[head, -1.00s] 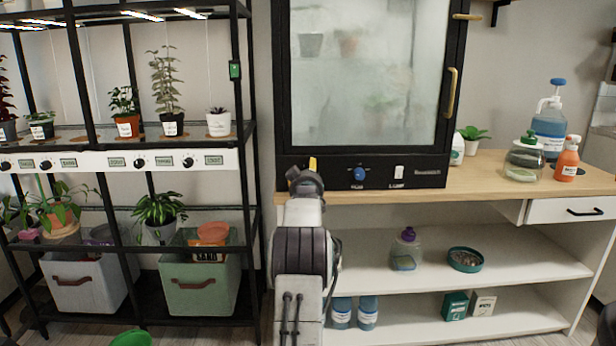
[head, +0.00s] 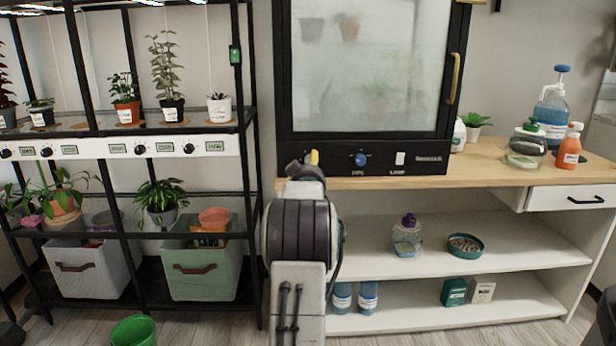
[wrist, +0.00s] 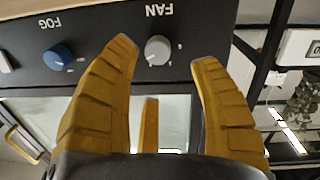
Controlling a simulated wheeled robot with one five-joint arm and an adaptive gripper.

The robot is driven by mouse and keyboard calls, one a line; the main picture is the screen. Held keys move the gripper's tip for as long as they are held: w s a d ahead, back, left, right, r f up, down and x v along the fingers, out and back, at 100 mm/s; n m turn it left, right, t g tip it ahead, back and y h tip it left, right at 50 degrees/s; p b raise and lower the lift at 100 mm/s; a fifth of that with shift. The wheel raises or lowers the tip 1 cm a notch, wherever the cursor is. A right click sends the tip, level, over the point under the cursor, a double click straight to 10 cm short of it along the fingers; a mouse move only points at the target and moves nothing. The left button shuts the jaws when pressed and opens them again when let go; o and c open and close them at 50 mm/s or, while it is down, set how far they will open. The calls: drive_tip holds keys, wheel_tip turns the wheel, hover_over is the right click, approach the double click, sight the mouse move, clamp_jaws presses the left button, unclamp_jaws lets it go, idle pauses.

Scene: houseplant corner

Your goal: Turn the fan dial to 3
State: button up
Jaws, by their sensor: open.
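The fan dial (wrist: 158,49) is a round grey knob on the black control panel, under the upside-down word FAN in the wrist view. I cannot tell which number its pointer marks. My gripper (wrist: 165,52) is open, its yellow fingers on either side of the dial in the picture, with nothing held. Contact with the dial is not visible. In the head view my gripper (head: 312,160) is at the panel's left end, mostly behind my own arm, and the fan dial is hidden there.
The blue fog dial (head: 360,159) sits right of my gripper, and appears left in the wrist view (wrist: 58,57). A white switch (head: 400,158) is further right. The frosted cabinet (head: 370,80) stands on a wooden counter (head: 480,165). A plant rack (head: 255,200) stands at the left.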

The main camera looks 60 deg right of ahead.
drive_tip(key=shift+v, duration=2.9)
